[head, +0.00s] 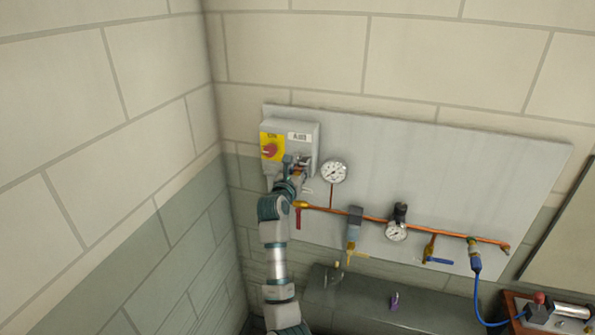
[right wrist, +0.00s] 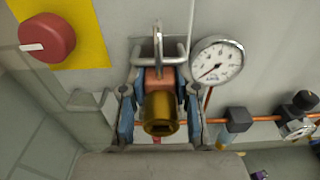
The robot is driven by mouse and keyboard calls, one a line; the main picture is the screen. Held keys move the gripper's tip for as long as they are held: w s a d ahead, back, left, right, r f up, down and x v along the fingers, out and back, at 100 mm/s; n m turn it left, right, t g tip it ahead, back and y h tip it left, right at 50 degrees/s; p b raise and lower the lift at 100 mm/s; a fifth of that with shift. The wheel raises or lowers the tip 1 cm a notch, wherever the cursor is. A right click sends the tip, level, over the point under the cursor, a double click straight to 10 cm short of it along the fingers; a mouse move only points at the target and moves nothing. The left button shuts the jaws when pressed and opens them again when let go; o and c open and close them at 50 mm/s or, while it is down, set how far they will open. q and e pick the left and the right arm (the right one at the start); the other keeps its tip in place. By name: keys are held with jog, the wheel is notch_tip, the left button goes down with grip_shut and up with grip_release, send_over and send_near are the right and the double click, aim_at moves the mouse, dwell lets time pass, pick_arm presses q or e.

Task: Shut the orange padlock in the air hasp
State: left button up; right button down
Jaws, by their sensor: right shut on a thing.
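My right gripper (head: 298,168) is raised in front of the lower right part of the grey switch box on the wall board. In the right wrist view, its two fingers (right wrist: 160,108) are shut on the orange padlock (right wrist: 158,77), whose brass lock barrel (right wrist: 160,113) faces the camera. A metal shackle (right wrist: 158,40) stands up above the padlock body. A grey metal loop (right wrist: 178,52) shows around the top of the padlock; I cannot tell whether it is the hasp or whether the shackle passes through it. My left gripper is not in view.
The switch box (head: 306,128) has a red knob (head: 270,151) on a yellow plate. A round gauge (head: 334,171) is close right of the gripper. A copper pipe (head: 375,219) with valves runs below. A purple object (head: 394,302) lies on the dark ledge (head: 365,312).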

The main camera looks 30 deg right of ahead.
dwell(0.3)
jog(key=shift+c, duration=0.7)
grip_release()
jog(key=shift+s, duration=0.1)
jog(key=v, duration=0.7)
jog(key=shift+f+b, duration=0.15)
jog(key=shift+b, duration=0.3)
jog(key=shift+f, duration=0.1)
